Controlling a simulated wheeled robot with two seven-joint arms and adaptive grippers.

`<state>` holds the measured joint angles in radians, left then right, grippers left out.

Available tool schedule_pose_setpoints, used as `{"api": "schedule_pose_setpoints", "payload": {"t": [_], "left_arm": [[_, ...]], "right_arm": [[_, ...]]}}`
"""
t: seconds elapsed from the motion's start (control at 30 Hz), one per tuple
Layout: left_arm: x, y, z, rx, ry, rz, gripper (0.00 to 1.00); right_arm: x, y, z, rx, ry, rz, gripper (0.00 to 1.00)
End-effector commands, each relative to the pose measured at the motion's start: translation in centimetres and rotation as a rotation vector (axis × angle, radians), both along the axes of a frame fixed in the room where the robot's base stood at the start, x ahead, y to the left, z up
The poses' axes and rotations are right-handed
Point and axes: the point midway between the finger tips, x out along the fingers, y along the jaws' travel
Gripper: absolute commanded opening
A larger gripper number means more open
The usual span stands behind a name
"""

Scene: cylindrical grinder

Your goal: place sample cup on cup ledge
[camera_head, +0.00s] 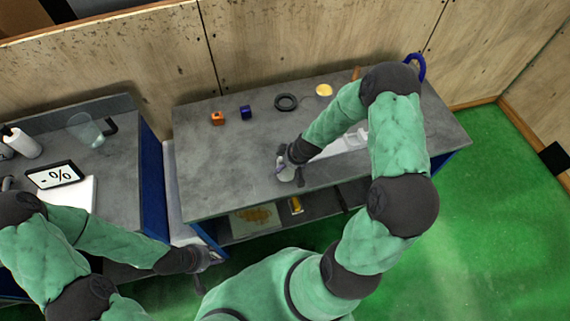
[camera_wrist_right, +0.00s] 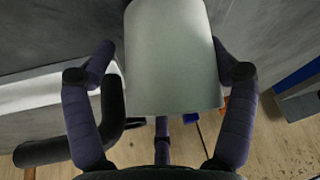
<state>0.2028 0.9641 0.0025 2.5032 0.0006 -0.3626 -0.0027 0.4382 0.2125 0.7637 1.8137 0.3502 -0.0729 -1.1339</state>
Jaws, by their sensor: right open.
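A pale grey-white cup-like body, which I take for the sample cup (camera_wrist_right: 172,60), fills the upper middle of the right wrist view. It stands between the two spread fingers of my right gripper (camera_wrist_right: 165,75). In the head view my right gripper (camera_head: 287,172) is over the front part of the middle bench, around the small pale cup (camera_head: 286,174). The fingers are open beside it; contact cannot be told. My left gripper (camera_head: 198,268) hangs in front of the gap between the benches, with no object visible in it. I cannot clearly pick out the cup ledge.
The middle bench (camera_head: 215,180) carries an orange cube (camera_head: 217,118), a blue cube (camera_head: 245,112), a black ring (camera_head: 286,102) and a yellow disc (camera_head: 324,90). A white object (camera_head: 350,140) lies behind my right arm. The left bench holds a percent display (camera_head: 55,174) and a clear vessel (camera_head: 85,130).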

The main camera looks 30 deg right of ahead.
Motion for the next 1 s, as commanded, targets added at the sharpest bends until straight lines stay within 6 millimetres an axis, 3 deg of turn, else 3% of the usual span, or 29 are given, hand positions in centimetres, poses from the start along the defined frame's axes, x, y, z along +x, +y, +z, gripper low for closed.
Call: {"api": "schedule_pose_setpoints", "payload": {"t": [0.07, 0.1, 0.27, 0.43, 0.47, 0.73, 1.0], "left_arm": [[0.0, 0.0, 0.1, 0.000, 0.000, 0.000, 0.40], [0.0, 0.0, 0.1, 0.000, 0.000, 0.000, 0.40], [0.0, 0.0, 0.1, 0.000, 0.000, 0.000, 0.40], [0.0, 0.0, 0.1, 0.000, 0.000, 0.000, 0.40], [0.0, 0.0, 0.1, 0.000, 0.000, 0.000, 0.40], [0.0, 0.0, 0.3, 0.000, 0.000, 0.000, 0.40], [0.0, 0.0, 1.8, 0.000, 0.000, 0.000, 0.40]], "right_arm": [[0.1, 0.0, 0.1, -0.001, -0.001, 0.000, 0.84], [0.1, -0.1, 0.1, -0.001, -0.001, 0.000, 0.79], [0.1, -0.1, 0.2, -0.001, -0.002, -0.001, 0.34], [0.1, -0.1, 0.2, -0.002, -0.003, -0.001, 0.32], [0.1, -0.1, 0.2, -0.002, -0.003, -0.001, 0.27], [0.1, -0.1, 0.4, -0.002, -0.003, -0.001, 0.27], [0.1, -0.1, 2.5, -0.001, -0.002, -0.001, 0.27]]}}
